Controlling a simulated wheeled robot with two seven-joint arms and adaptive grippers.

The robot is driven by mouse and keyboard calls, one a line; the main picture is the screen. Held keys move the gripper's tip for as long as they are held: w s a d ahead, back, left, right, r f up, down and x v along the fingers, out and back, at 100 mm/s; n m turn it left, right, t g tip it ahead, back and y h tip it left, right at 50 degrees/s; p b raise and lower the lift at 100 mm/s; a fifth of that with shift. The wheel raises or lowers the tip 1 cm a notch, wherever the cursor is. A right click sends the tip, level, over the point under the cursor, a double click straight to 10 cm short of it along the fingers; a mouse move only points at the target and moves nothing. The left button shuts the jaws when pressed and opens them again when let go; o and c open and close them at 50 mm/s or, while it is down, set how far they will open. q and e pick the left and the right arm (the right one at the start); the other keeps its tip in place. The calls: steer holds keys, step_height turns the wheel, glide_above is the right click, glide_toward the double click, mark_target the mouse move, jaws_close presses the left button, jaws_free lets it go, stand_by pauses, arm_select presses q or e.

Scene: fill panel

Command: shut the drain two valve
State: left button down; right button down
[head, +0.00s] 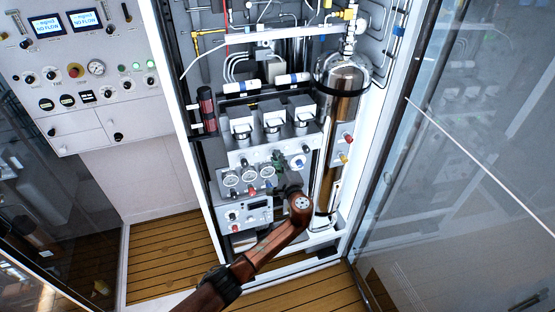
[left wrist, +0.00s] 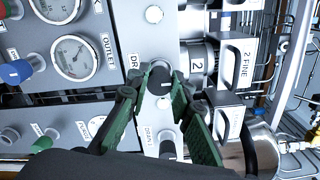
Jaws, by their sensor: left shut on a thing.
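In the left wrist view a dark round knob (left wrist: 160,79) stands on the grey panel, beside a label of which only "DR" shows. The rest of that label is hidden, so its number cannot be read. My left gripper (left wrist: 161,82) has its green fingers on both sides of this knob and is shut on it. A second knob (left wrist: 168,149) sits below, beside a label reading "DRAIN 1", between the fingers and clear of their tips. In the head view my left gripper (head: 278,161) is at the panel and hides the drain knobs. My right gripper is not in view.
An outlet gauge (left wrist: 75,57) and a blue knob (left wrist: 15,72) are left of the fingers in the left wrist view. A filter labelled "2 FINE" (left wrist: 232,65) is close on the right.

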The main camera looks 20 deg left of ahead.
arm_select(q)
steer(key=c, duration=1.7)
jaws_free()
steer(key=shift+d, duration=0.15)
steer(key=shift+c, duration=0.2)
steer(key=v, duration=1.2)
steer(key=shift+f, duration=0.1)
